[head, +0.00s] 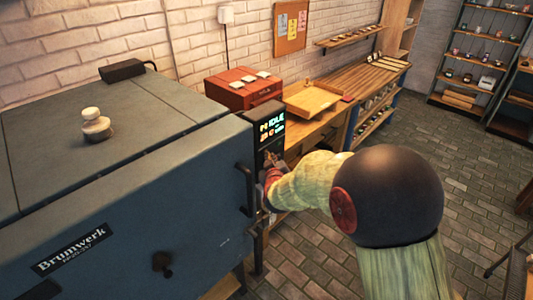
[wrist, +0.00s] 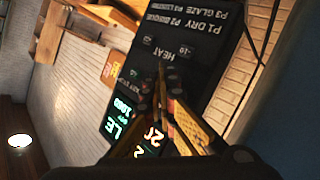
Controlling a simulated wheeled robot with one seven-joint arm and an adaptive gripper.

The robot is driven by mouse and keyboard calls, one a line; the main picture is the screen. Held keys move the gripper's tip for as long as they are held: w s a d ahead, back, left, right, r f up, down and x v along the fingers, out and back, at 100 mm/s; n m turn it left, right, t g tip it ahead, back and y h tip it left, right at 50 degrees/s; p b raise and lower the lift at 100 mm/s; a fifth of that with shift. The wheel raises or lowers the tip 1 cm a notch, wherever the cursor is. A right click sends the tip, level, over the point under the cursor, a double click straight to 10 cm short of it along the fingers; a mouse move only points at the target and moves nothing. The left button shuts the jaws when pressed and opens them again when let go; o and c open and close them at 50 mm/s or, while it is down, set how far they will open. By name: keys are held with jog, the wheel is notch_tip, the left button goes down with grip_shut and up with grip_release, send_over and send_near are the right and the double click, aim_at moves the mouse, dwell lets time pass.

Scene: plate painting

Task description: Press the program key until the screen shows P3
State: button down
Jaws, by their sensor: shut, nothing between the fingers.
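The black control panel (head: 268,118) is on the right front corner of the blue-grey kiln (head: 120,225). Its lit screen (head: 271,125) reads something like IDLE in the head view. In the wrist view the panel (wrist: 190,50) appears upside down, with a printed list of P1 DRY, P2, P3 GLAZE and more. Part of the screen (wrist: 120,128) shows there beside my fingers; I cannot read a program number. Keys near HEAT show, but the fingers hide others, and I cannot pick out the program key. My gripper (wrist: 161,68) is shut and empty, fingertips over the key area; contact is unclear.
A black handle (head: 246,190) sticks out from the kiln beside the panel. A red box (head: 242,88) and a wooden tray (head: 312,99) are behind the panel.

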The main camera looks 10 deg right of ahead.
jog(key=shift+s, duration=0.1)
jog(key=shift+s+d, duration=0.4)
jog(key=shift+s, duration=0.15)
jog(key=shift+w+a, duration=0.1)
jog(key=shift+w, duration=0.1)
jog(key=shift+w+a, duration=0.15)
jog(key=shift+w, duration=0.05)
jog(key=shift+w+a, duration=0.15)
jog(key=shift+w, duration=0.1)
dwell(1.4)
jog(key=shift+s+d+b, duration=0.35)
jog(key=shift+s+d, duration=0.1)
jog(key=shift+s, duration=0.2)
jog(key=s+d, duration=0.1)
jog(key=s, duration=0.1)
jog(key=s+d+b, duration=0.1)
jog(key=s+d, duration=0.1)
dwell(0.4)
